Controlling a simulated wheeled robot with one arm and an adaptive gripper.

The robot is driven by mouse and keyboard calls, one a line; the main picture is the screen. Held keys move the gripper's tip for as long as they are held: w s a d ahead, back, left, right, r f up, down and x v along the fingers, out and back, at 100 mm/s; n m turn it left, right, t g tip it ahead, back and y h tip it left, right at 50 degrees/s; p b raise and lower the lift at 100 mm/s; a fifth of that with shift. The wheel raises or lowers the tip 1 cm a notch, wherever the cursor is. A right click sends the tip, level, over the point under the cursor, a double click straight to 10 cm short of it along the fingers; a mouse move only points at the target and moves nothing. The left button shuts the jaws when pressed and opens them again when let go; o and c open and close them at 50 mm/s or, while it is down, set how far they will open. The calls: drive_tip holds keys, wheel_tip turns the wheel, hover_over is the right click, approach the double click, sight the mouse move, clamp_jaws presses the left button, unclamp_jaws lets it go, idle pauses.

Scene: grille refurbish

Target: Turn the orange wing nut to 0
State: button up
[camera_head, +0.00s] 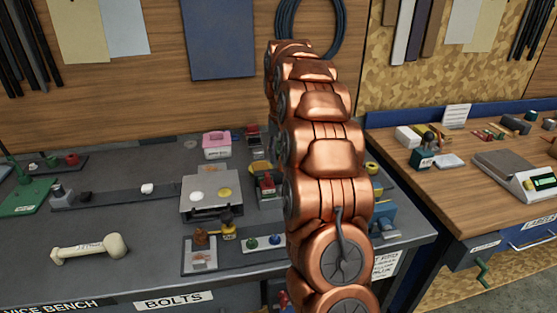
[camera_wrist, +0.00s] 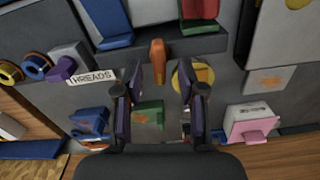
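An orange part (camera_wrist: 158,62), which looks like the wing nut seen nearly edge-on, stands upright in the picture at the front edge of a dark strip in the wrist view. My gripper (camera_wrist: 158,75) is open, with one dark finger on each side of it. A gap shows between the orange part and each finger, and I cannot tell its depth against the fingertips. No 0 mark can be read. In the head view my copper arm covers this area, and my gripper is hidden there.
In the wrist view a green block (camera_wrist: 148,115) lies between the fingers, a yellow disc (camera_wrist: 187,78) is beside the right finger, and a THREADS label (camera_wrist: 93,77) is left. A pink box (camera_wrist: 252,125) sits right. In the head view, a bone-shaped object (camera_head: 90,247) lies on the bench.

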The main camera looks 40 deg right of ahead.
wheel_tip(320, 180, up, 8)
drive_tip(key=p, duration=0.2)
drive_tip(key=shift+p, duration=0.4)
idle(0.4)
drive_tip(key=shift+s, duration=0.1)
drive_tip(key=o, duration=0.8)
drive_tip(key=shift+c, duration=0.2)
